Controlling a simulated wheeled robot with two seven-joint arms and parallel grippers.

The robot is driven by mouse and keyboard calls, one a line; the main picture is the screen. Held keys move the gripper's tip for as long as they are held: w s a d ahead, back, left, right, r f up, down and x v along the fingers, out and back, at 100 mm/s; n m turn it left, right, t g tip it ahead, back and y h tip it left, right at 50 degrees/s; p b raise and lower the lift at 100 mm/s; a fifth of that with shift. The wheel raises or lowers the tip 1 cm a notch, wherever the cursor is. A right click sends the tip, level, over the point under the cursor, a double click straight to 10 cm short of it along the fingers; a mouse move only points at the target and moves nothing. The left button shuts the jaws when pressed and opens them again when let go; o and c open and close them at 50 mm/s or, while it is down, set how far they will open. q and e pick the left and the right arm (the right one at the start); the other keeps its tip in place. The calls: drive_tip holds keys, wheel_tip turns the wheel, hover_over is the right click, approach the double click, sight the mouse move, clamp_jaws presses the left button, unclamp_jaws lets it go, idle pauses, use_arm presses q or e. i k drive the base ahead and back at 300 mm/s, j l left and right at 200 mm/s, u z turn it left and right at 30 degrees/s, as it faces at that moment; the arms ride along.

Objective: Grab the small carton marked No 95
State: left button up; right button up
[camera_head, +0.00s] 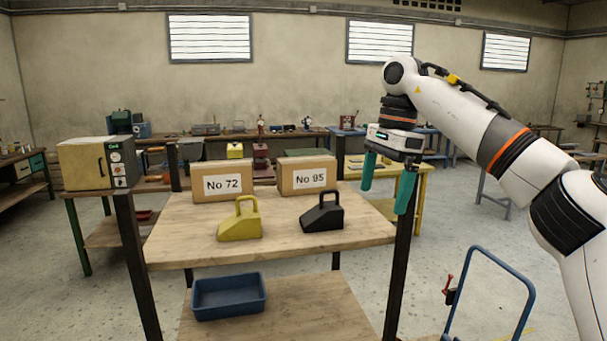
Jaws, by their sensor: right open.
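The small carton marked No 95 (308,177) stands upright at the back of the wooden table, right of centre, its label facing me. A similar carton marked No 72 (223,178) stands to its left. My right gripper (388,186) has two teal fingers pointing down, spread apart and empty. In the picture it is to the right of the No 95 carton, near the table's right side, and does not touch it. My left gripper is not in view.
A yellow handled block (239,222) and a black handled block (322,214) stand in front of the cartons. A blue bin (229,296) sits on the lower shelf. Dark table posts rise at the corners. A blue-handled cart (488,290) stands at the lower right.

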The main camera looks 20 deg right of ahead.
sight(298, 176)
drive_tip(key=i+l, duration=0.1)
drive_tip(key=i, duration=1.7)
